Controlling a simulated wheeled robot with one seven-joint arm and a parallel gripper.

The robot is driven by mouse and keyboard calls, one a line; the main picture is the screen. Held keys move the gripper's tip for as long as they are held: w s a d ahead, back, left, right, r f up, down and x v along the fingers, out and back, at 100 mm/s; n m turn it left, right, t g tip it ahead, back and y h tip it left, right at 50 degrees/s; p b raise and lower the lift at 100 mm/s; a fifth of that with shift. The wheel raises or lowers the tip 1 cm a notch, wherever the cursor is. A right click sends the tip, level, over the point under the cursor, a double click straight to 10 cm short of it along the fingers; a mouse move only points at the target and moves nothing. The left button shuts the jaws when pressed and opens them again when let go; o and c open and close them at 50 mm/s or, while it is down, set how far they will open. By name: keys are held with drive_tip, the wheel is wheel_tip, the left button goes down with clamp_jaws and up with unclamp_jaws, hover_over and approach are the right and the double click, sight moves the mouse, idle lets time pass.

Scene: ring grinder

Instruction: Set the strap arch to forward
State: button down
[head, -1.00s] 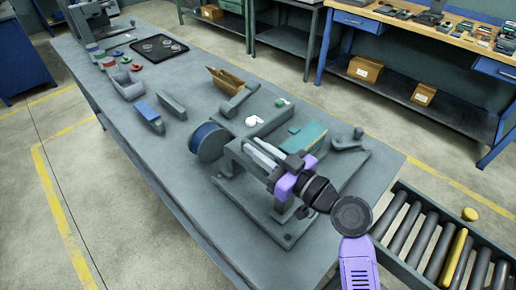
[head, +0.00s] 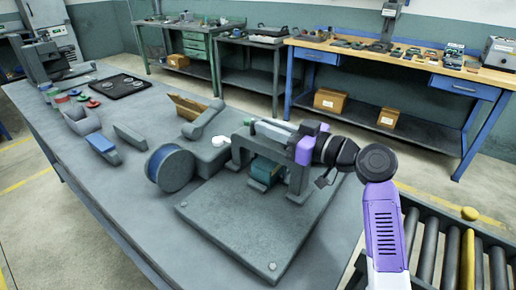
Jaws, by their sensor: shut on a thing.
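The strap arch (head: 240,154) is a grey frame standing upright on the square grey base plate (head: 225,230) of the ring grinder, near the bench's right end. My gripper (head: 290,133) is at the right end of the arch's top, shut on it. Its purple and black parts hide that end of the arch and the exact contact. A teal and yellowish block (head: 265,172) sits under the arch. A pale bar (head: 270,131) lies along the top, beside the gripper.
A blue-faced spool (head: 170,168) stands left of the base plate. Grey blocks, a brown holder (head: 188,106) and a dark tray (head: 120,86) lie farther left on the bench. A roller conveyor (head: 440,250) is at the right. The bench's front strip is clear.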

drive_tip(key=shift+w+d+b, duration=0.3)
drive_tip(key=shift+w+d, duration=0.15)
drive_tip(key=c, duration=1.4)
unclamp_jaws()
drive_tip(key=shift+w+d, duration=0.1)
drive_tip(key=v, duration=0.7)
drive_tip(key=shift+s+d, duration=0.25)
drive_tip(key=shift+s, duration=0.05)
